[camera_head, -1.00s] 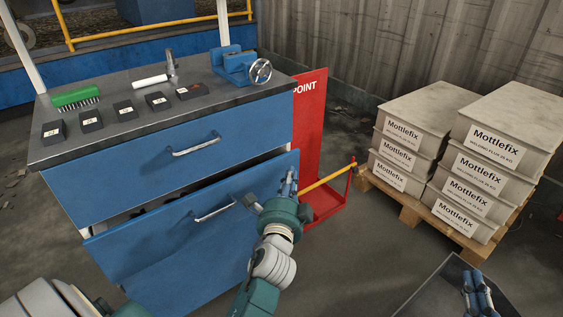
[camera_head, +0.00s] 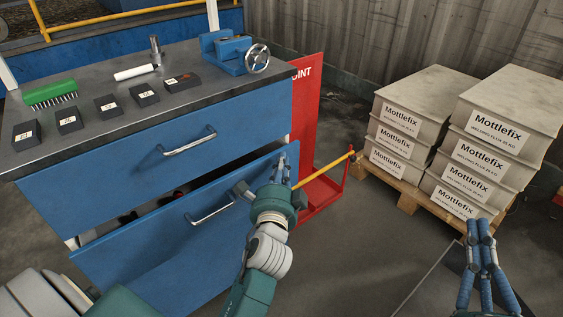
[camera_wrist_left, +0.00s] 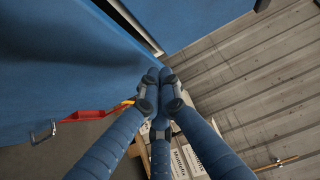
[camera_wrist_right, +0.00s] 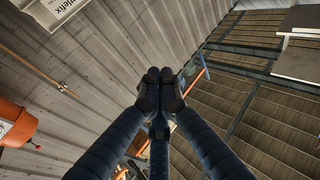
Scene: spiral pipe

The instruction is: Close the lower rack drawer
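The lower rack drawer (camera_head: 160,255) is the blue lower front of the workbench in the head view. It stands partly open, with a dark gap and some contents above its top edge. Its metal handle (camera_head: 211,214) is on the front. My left gripper (camera_head: 282,160) has its fingertips together at the drawer's upper right corner; contact cannot be told. In the left wrist view its fingers (camera_wrist_left: 158,75) meet beside a blue panel, with nothing between them. My right gripper (camera_head: 479,224) is shut and empty, away to the right; its fingers meet in the right wrist view (camera_wrist_right: 160,76).
The upper drawer (camera_head: 110,160) looks shut. The worktop (camera_head: 110,75) holds a vise (camera_head: 235,52), a green brush (camera_head: 49,92) and several black blocks. A red stand (camera_head: 310,115) with a yellow bar is right of the bench. Mottlefix boxes (camera_head: 490,130) stand on a pallet (camera_head: 405,195).

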